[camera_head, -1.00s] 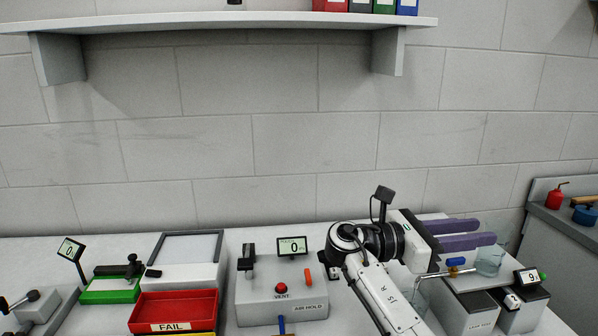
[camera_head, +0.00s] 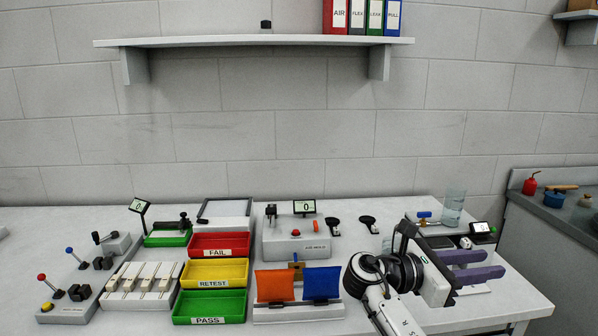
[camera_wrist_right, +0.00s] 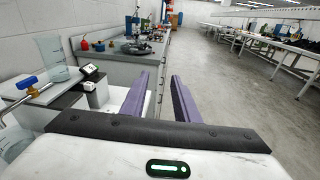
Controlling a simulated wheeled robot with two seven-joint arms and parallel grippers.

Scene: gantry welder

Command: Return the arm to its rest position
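My right gripper (camera_head: 482,267) is in the lower right of the head view, over the right end of the workbench, with its purple fingers pointing right. In the right wrist view its two fingers (camera_wrist_right: 160,98) stand apart with a clear gap between them and nothing held. My right arm (camera_head: 392,312) comes up from the bottom edge of the head view. My left gripper does not show in either view.
Left of my right gripper are the orange and blue panels (camera_head: 299,284), the FAIL tray (camera_head: 205,241) and the AIR HOLD box (camera_head: 283,248). Behind it are a glass beaker (camera_head: 452,208) and a small display (camera_head: 482,228). A side counter (camera_head: 545,228) stands at right.

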